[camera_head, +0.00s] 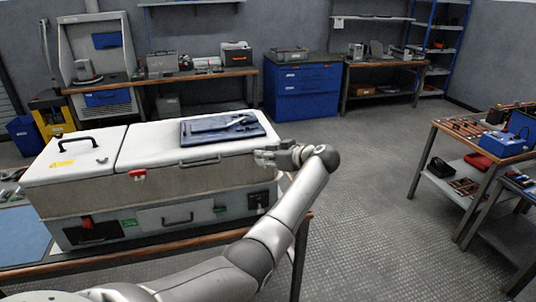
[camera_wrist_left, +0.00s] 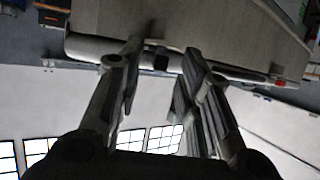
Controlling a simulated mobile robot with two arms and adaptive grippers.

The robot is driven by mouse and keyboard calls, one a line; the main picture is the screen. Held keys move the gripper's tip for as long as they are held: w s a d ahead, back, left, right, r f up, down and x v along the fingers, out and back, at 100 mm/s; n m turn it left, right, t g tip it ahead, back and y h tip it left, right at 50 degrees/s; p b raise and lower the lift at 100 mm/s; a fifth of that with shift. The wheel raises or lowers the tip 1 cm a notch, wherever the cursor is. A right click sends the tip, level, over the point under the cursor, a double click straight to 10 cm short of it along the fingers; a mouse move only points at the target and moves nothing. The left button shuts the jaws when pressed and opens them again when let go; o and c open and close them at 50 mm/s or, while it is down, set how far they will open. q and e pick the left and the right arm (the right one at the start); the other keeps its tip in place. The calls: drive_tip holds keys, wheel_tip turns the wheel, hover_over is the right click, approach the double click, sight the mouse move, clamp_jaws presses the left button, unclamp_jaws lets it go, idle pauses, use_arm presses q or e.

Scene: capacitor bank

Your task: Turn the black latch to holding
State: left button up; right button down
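A grey-white case with a white lid (camera_head: 150,150) stands on the table in the head view. My left gripper (camera_head: 264,157) is at the right end of the lid's front edge, with its fingers pointing left. In the left wrist view the gripper (camera_wrist_left: 160,50) is open, with a gap between its fingers. A small black block (camera_wrist_left: 160,60), seemingly the black latch, sits on the case's edge in that gap. I cannot tell whether a finger touches it. The latch is not clear in the head view, where the gripper seems to cover it. My right gripper is not in view.
A red latch (camera_head: 137,174) and a black handle (camera_head: 200,162) are on the case front. A dark blue folder-like item (camera_head: 220,127) lies on the lid. A side table (camera_head: 483,150) with tools stands at the right. The floor between is clear.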

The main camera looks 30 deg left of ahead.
use_arm(q)
drive_tip(key=shift+c, duration=0.3)
clamp_jaws()
drive_tip(key=m+t+h+p, duration=0.1)
drive_tip(key=s+m+t+p, duration=0.1)
drive_tip(key=m+t, duration=0.1)
drive_tip(key=m+t+h+p, duration=0.1)
drive_tip(key=t+p, duration=0.1)
drive_tip(key=shift+s+a+m+h, duration=0.25)
drive_tip(key=shift+a+m+h, duration=0.05)
drive_tip(key=shift+a+m, duration=0.1)
drive_tip(key=shift+o, duration=0.3)
unclamp_jaws()
drive_tip(key=shift+d, duration=0.15)
